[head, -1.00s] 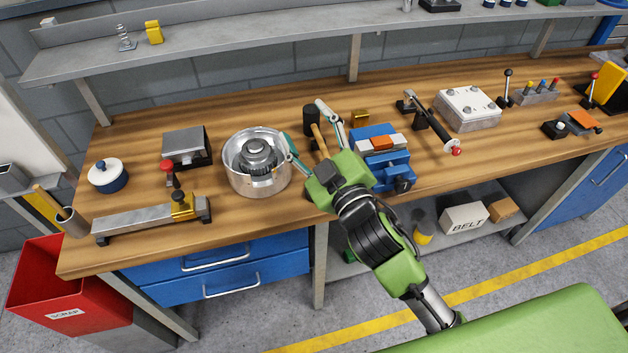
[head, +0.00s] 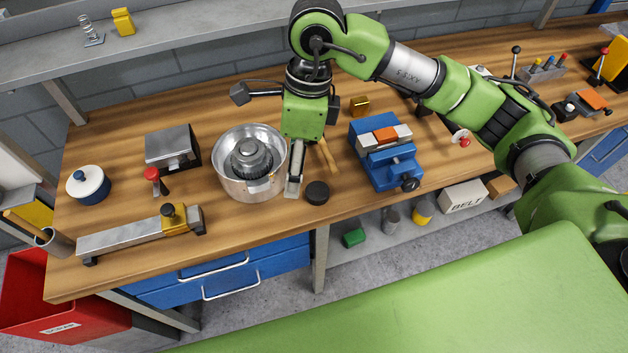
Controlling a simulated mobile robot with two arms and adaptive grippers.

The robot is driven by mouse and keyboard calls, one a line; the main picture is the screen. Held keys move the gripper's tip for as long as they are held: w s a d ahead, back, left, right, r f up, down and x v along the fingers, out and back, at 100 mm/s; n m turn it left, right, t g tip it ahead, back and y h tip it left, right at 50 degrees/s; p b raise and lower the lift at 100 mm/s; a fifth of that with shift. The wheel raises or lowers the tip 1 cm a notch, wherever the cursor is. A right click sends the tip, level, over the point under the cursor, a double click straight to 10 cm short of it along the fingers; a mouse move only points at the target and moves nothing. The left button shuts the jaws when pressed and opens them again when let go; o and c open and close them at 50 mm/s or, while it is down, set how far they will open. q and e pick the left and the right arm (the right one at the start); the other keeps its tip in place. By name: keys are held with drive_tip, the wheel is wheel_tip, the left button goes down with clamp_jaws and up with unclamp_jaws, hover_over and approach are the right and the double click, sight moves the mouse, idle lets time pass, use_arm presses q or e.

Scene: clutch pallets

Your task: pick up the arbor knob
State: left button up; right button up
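I cannot tell for certain which piece is the arbor knob. A round metal drum (head: 226,180) on the bench holds a dark toothed part with a stepped grey round top (head: 250,152). A short black round puck (head: 317,192) lies on the wood just right of the drum. My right gripper (head: 293,188) points down between the drum and the puck, close to the drum's right rim. Its fingers show side-on and overlap, so their opening is hidden. No held thing shows in them. My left gripper is not in view.
A blue vise (head: 378,168) stands right of my gripper, with a wooden handle (head: 328,156) between. Left are a grey block (head: 168,145), a red-topped tool (head: 153,176), a long metal fixture (head: 130,235) and a white-lidded pot (head: 88,183). Bare wood lies in front of the drum.

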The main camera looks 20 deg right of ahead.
drive_tip(key=w+d+h, duration=0.2)
drive_tip(key=d, duration=0.2)
drive_tip(key=p, duration=0.2)
hover_over(317, 190)
drive_tip(key=shift+t, duration=0.3)
drive_tip(key=f, duration=0.7)
drive_tip(key=shift+s+a, duration=0.15)
drive_tip(key=shift+s, duration=0.05)
drive_tip(key=shift+f, duration=0.25)
drive_tip(key=f+p, duration=0.1)
drive_tip(key=f, duration=0.1)
drive_tip(key=f+p, duration=0.2)
drive_tip(key=shift+d, duration=0.2)
drive_tip(key=shift+w+f, duration=0.1)
drive_tip(key=shift+f, duration=0.5)
drive_tip(key=c, duration=1.2)
drive_tip(key=shift+r, duration=0.15)
